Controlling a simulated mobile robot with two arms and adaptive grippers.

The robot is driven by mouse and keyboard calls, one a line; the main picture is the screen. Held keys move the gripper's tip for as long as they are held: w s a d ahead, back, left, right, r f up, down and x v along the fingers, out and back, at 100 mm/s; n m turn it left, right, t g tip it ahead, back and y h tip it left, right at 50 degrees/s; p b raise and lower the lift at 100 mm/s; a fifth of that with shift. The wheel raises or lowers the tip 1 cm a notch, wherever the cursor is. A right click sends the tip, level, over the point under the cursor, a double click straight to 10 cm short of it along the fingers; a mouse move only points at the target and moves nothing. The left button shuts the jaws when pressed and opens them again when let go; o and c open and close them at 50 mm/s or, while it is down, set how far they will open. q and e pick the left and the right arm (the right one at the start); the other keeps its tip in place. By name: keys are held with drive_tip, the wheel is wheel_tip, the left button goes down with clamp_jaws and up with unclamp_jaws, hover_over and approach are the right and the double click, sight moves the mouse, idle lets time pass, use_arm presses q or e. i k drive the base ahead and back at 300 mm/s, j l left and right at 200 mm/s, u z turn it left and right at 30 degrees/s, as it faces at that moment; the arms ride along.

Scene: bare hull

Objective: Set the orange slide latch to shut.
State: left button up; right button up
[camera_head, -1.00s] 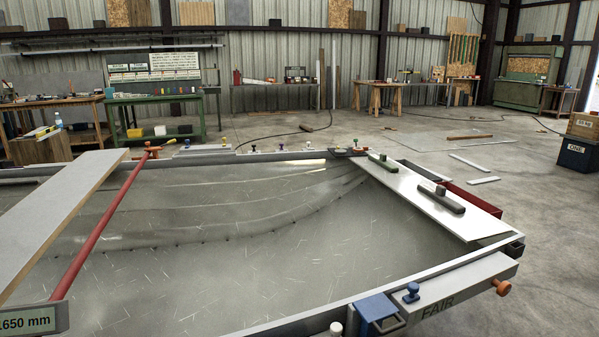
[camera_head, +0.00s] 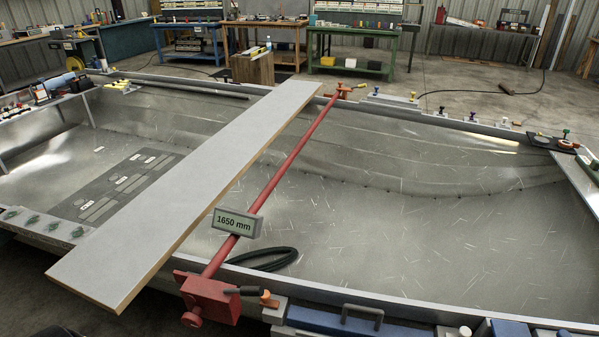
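A small orange piece (camera_head: 268,299) sits on a grey block at the near rim of the metal hull, right beside the red end clamp (camera_head: 208,297). A dark handle-like bar lies against its left side. Another orange-red fitting (camera_head: 344,92) is at the far rim, at the far end of the red bar. Both are too small to tell whether either is the slide latch, or whether it is open or shut. Neither of my grippers is in view.
A long grey plank (camera_head: 190,190) crosses the hull beside the red bar (camera_head: 275,180), which carries a "1650 mm" sign (camera_head: 237,222). A black coil (camera_head: 268,259) lies inside. A blue case (camera_head: 345,321) lies along the near rim. Workbenches (camera_head: 352,65) stand behind, across open floor.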

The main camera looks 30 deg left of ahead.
sight(266, 301)
drive_tip(key=u, duration=1.25)
